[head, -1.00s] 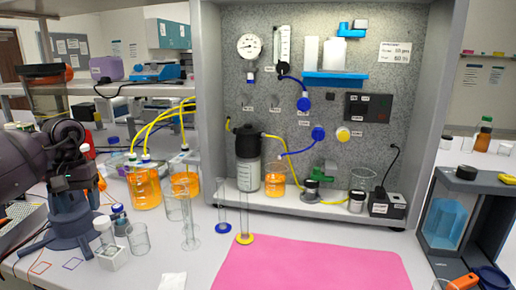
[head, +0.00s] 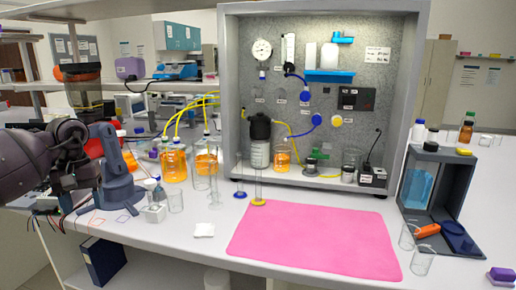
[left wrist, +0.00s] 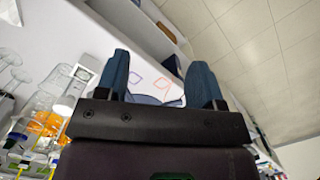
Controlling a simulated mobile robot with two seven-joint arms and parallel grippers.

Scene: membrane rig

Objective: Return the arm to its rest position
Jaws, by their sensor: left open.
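My left arm comes in from the left edge of the head view. Its gripper (head: 84,172) is at the left end of the bench, beside a blue-grey stand (head: 122,190), and its fingertips are hard to make out there. In the left wrist view, the two blue fingers of the left gripper (left wrist: 165,75) stand wide apart with nothing between them. Behind them show the white bench top with coloured outlines, and the ceiling. My right gripper is in neither view.
Orange-filled bottles (head: 173,165), a small white block (head: 155,213) and clear beakers stand near the gripper. The grey membrane rig (head: 228,100) is behind. A pink mat (head: 310,242) lies bare in front. A dark open box (head: 452,190) stands at the right.

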